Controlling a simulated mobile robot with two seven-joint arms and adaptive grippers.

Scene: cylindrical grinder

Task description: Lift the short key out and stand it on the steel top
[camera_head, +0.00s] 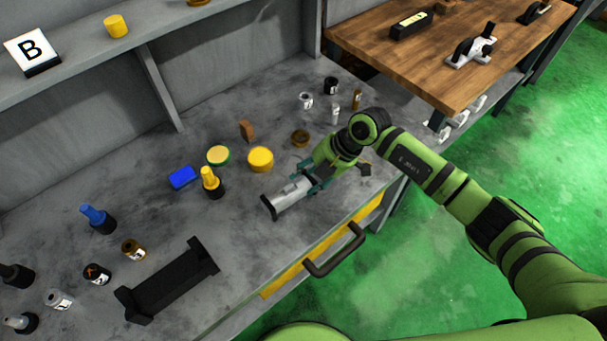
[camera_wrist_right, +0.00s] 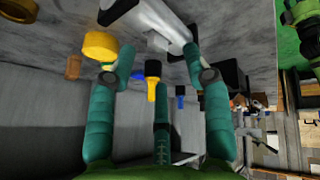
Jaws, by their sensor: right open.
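A silver cylinder (camera_head: 289,196) with a dark end piece lies on the grey steel top (camera_head: 235,240). The silver cylinder (camera_wrist_right: 160,18) crosses the top of the right wrist view. A small pale block (camera_wrist_right: 158,43) shows on its side, between my fingertips; it may be the short key, but I cannot be sure. My right gripper (camera_head: 312,177) is over the right end of the cylinder, fingers spread. In the wrist view the open gripper (camera_wrist_right: 158,52) has its teal fingers on either side of the block; contact is unclear. My left gripper is not in view.
An empty black cradle (camera_head: 167,283) stands at the front left. A yellow-topped bottle (camera_head: 210,182), blue block (camera_head: 182,177) and yellow tin (camera_head: 260,159) are left of the gripper. Several small bottles stand behind it. A yellow drawer with a handle (camera_head: 335,252) is below the front edge.

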